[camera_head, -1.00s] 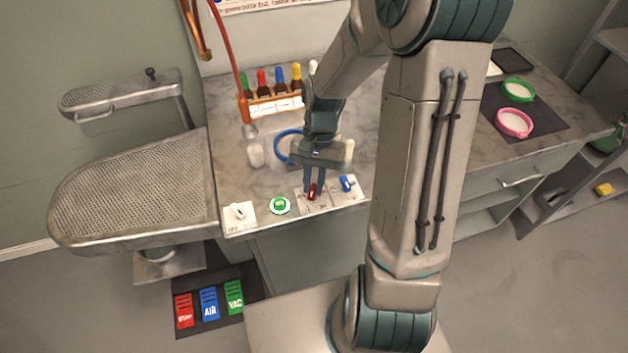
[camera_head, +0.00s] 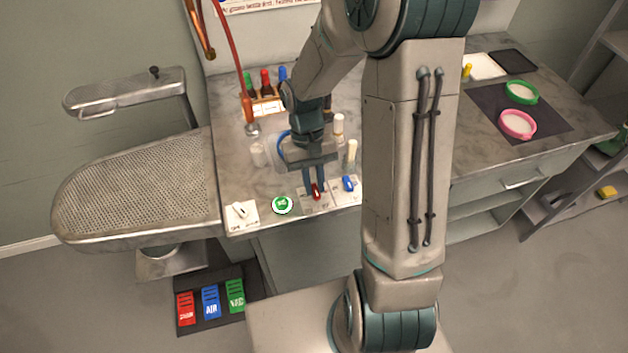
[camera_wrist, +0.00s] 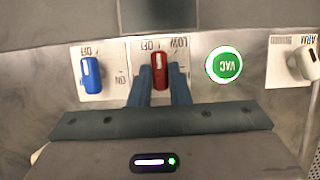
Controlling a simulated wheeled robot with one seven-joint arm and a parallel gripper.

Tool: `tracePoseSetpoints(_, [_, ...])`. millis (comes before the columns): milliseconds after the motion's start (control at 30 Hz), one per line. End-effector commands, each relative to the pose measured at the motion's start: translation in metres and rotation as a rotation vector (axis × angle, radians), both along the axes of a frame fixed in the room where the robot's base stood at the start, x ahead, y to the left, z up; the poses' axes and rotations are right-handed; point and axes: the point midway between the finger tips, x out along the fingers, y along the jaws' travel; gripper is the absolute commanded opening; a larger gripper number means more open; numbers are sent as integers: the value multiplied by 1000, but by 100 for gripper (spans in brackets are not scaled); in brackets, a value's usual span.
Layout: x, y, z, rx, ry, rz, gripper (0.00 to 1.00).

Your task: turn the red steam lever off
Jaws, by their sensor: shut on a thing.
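The red steam lever (camera_head: 316,191) stands on a white labelled plate (camera_head: 312,204) at the front edge of the counter. In the wrist view the red lever (camera_wrist: 160,71) points along the picture's upright, on a plate marked OFF and LOW. My gripper (camera_head: 314,187) is at the lever, shut on it, with one finger on each side. In the wrist view the fingers of my gripper (camera_wrist: 164,86) flank the lever's lower part.
A blue lever (camera_head: 348,184) is close on the right, and a green VAC button (camera_head: 282,204) on the left. A white ARM switch (camera_head: 240,210) sits farther left. Bottles stand in a rack (camera_head: 266,107) behind. A perforated pressing board (camera_head: 135,190) is at the left.

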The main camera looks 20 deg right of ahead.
Motion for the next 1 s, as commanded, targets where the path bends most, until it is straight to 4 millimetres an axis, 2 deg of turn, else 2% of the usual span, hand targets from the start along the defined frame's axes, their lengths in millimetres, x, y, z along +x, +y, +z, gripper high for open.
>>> tracePoseSetpoints(333, [1, 0, 1, 0, -5, 7, 0])
tracePoseSetpoints(367, [1, 0, 1, 0, -5, 7, 19])
tracePoseSetpoints(433, [1, 0, 1, 0, -5, 7, 38])
tracePoseSetpoints(767, [2, 0, 2, -1, -3, 4, 38])
tracePoseSetpoints(867, [6, 0, 11, -1, -6, 4, 38])
tracePoseSetpoints(1000, [16, 0, 34, -2, -8, 4, 38])
